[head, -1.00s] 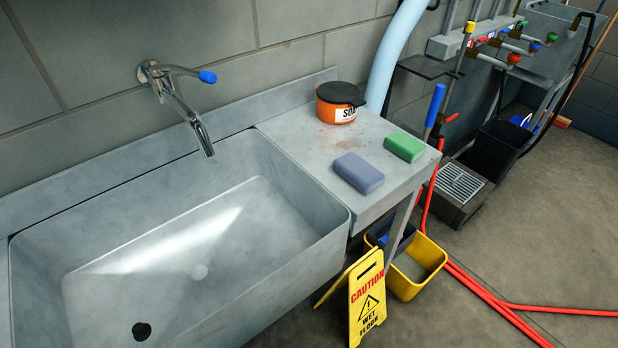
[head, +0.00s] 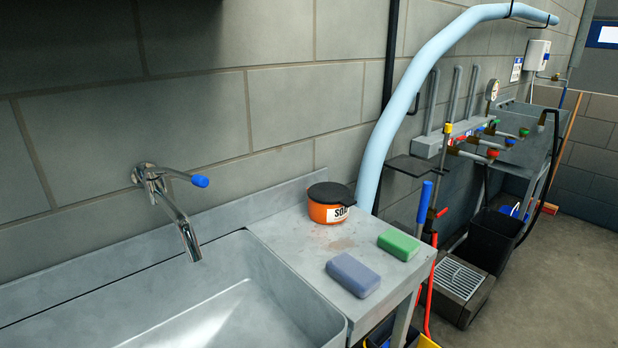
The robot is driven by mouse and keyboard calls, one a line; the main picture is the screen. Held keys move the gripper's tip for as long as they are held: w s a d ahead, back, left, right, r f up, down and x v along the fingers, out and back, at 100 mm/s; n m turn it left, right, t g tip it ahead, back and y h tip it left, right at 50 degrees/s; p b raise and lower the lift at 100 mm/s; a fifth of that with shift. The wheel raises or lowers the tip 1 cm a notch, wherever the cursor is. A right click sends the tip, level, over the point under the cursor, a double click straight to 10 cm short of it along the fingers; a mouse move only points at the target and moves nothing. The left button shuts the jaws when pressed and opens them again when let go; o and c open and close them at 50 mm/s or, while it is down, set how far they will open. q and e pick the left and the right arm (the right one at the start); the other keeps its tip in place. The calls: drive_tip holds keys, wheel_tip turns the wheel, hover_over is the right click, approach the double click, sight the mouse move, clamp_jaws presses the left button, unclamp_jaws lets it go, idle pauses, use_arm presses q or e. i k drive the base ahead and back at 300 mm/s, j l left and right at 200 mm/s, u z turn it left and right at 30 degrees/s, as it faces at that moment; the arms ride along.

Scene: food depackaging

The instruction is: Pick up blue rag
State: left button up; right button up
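No thing that is clearly a blue rag shows in the head view. A blue-grey block (head: 352,275), like a sponge or folded cloth, lies on the metal side counter (head: 300,252) right of the sink. A green block (head: 399,244) of similar shape lies behind it to the right, apart from it. Neither of my grippers is in view.
A metal sink (head: 255,320) with a blue-tipped tap (head: 172,205) is at the lower left. An orange soap tub (head: 328,213) stands at the counter's back. A light blue pipe (head: 398,110), hose valves (head: 485,150) and a black bin (head: 493,240) are right. Floor is open at far right.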

sight(357, 276)
drive_tip(key=u, duration=0.9)
drive_tip(key=l+u, duration=0.35)
drive_tip(key=k+l+u, duration=0.15)
drive_tip(key=l+u, duration=0.2)
drive_tip(key=l, duration=0.2)
drive_tip(key=k+l+u, duration=0.1)
drive_tip(key=l+u, duration=0.25)
drive_tip(key=k+l+u, duration=0.2)
drive_tip(key=l+u, duration=0.15)
drive_tip(key=l, duration=0.15)
